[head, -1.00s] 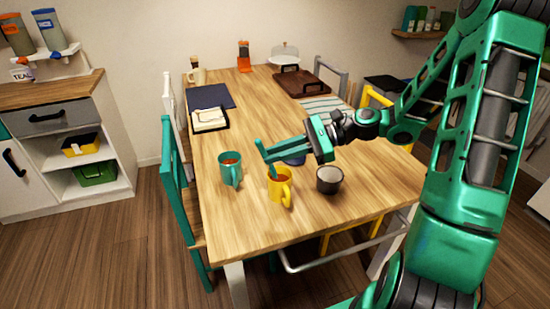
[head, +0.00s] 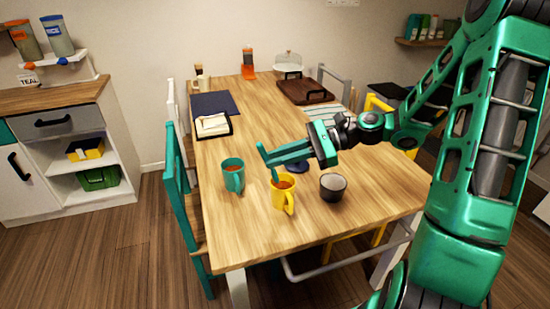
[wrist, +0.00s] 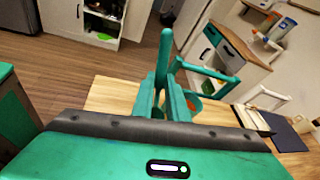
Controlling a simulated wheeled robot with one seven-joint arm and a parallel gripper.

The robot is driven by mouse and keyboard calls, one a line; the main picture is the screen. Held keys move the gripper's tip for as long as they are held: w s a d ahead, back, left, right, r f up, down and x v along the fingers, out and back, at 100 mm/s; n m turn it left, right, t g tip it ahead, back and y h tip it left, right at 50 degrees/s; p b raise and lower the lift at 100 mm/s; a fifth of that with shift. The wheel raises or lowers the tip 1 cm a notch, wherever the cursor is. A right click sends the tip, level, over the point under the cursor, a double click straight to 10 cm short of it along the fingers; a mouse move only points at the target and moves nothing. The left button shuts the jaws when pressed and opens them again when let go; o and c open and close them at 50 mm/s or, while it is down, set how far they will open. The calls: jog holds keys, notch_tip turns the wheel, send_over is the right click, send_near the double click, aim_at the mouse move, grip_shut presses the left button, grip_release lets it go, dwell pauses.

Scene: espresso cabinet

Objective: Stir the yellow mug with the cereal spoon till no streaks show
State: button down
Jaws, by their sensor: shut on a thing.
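The yellow mug (head: 283,198) stands upright near the table's front edge, with orange-brown contents; streaks are too small to tell. My gripper (head: 275,156) is above the mug, its fingers pointing left. It is shut on the teal cereal spoon (head: 274,173), which slants down into the mug. The spoon's bowl is hidden inside. In the wrist view the spoon's handle (wrist: 166,48) stands up between my fingertips (wrist: 163,95). The yellow mug is not visible there.
A teal mug (head: 233,178) with brownish contents stands left of the yellow mug, and a dark cup (head: 332,189) stands right. A dark blue round thing (head: 299,167) lies partly hidden behind. The wooden table (head: 245,225) is clear in front; a teal chair (head: 177,185) is at left.

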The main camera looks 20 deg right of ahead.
notch_tip(320, 180, up, 5)
jog(key=shift+r, duration=0.1)
dwell(0.7)
dwell(0.6)
jog(key=w+d+f+m+t+h, duration=0.4)
jog(key=w+f+m+t+h, duration=0.1)
jog(key=w+m, duration=0.1)
jog(key=w+d+f+m+t+h, duration=0.4)
jog(key=w+d+f+m+t, duration=0.1)
jog(key=w, duration=0.3)
jog(key=shift+w+d+f+m+t+h, duration=0.15)
jog(key=shift+w+f+m+t+h, duration=0.15)
jog(key=shift+f+m+h, duration=0.15)
jog(key=shift+s+r, duration=0.1)
dwell(1.0)
